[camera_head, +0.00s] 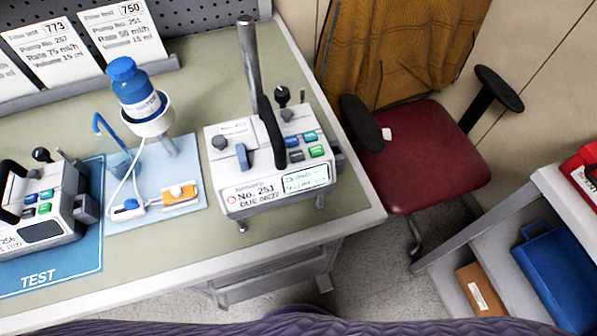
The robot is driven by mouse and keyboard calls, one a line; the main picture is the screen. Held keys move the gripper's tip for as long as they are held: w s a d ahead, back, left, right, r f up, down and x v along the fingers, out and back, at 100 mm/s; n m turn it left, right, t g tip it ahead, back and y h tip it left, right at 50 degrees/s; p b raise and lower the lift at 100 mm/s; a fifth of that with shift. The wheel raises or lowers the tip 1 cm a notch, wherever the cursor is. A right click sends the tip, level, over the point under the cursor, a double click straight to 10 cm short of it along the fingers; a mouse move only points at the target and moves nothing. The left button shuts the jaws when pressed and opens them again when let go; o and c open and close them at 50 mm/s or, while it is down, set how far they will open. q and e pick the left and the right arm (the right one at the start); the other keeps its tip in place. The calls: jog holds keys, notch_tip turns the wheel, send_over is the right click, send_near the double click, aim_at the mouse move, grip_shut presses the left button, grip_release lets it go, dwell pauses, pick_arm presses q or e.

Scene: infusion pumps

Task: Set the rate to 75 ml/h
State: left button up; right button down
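A white infusion pump labelled No. 251 (247,189) stands on the bench near its right end. It has a lit green display (304,179), blue, dark and green buttons (305,146), a black handle and a grey pole. The small display text is too blurred to read surely. A second pump (45,205), its label partly cut off and seeming to end in 256, stands on the blue TEST mat (60,275); its display looks dark. Neither of my grippers shows in this view.
Cards stand at the back: one (55,50) reads Rate 75 ml/h, another (125,32) Pump No. 251, apparently Rate 50 ml/h. A blue-capped bottle (135,88) sits in a holder between the pumps, with tubing. A red chair (420,155) is right of the bench.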

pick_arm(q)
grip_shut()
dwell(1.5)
